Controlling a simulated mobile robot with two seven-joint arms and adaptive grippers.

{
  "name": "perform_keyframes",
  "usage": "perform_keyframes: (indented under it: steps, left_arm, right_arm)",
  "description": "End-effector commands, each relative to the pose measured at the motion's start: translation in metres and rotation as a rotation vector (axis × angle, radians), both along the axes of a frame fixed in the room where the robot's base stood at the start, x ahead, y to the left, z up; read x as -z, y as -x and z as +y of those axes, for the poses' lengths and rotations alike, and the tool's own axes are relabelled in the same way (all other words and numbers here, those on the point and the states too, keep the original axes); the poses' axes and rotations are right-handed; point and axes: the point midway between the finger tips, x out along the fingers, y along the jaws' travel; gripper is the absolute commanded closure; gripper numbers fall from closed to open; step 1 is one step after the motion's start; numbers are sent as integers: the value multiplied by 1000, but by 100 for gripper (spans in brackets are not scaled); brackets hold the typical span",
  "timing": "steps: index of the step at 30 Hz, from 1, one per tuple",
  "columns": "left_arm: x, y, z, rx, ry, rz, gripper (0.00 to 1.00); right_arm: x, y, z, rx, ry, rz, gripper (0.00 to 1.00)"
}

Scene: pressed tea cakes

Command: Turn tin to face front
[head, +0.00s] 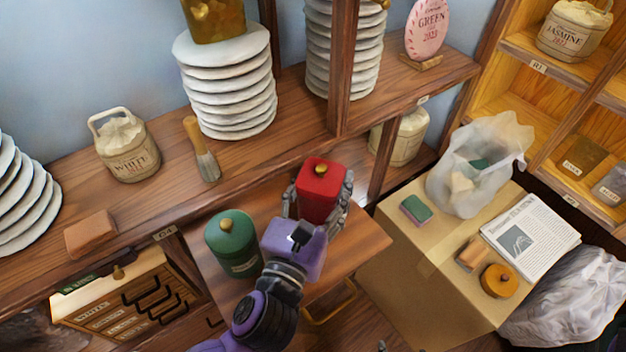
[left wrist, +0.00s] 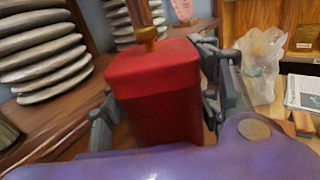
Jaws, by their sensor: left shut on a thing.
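The red tin (head: 319,189) is boxy with a small gold knob on its lid and stands on a pulled-out wooden board (head: 367,239) below the upper shelf. My left gripper (head: 318,200) is shut on the red tin, with one finger on each side. In the left wrist view the red tin (left wrist: 155,90) fills the middle between the gripper's fingers (left wrist: 158,115). I see no label on the faces that show; its other sides are hidden. A green round tin (head: 232,245) stands on the board to the left of the gripper. My right gripper is not in view.
The upper shelf holds stacked pale cakes (head: 228,90), a brush (head: 201,150) and a cloth bag (head: 127,148). At right, a cardboard box (head: 400,262) bears a plastic bag (head: 480,165), a newspaper (head: 530,237) and a round orange-brown container (head: 499,281). A shelf post stands behind the red tin.

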Motion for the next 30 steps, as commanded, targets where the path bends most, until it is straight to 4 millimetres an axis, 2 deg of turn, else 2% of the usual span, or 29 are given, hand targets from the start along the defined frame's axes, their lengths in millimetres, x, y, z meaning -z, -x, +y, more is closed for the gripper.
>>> perform_keyframes:
  steps: [11, 12, 17, 26, 30]
  left_arm:
    - [3, -1, -3, -3, 1, 1, 74]
    - [3, -1, -3, -3, 1, 1, 42]
    - [3, -1, -3, -3, 0, 1, 21]
    - [3, -1, -3, -3, -1, 2, 21]
    - [-6, -1, -3, -2, 0, -3, 21]
  right_arm:
    - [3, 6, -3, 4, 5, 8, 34]
    - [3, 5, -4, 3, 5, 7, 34]
    - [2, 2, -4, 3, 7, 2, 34]
    - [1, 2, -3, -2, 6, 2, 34]
    - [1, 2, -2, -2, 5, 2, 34]
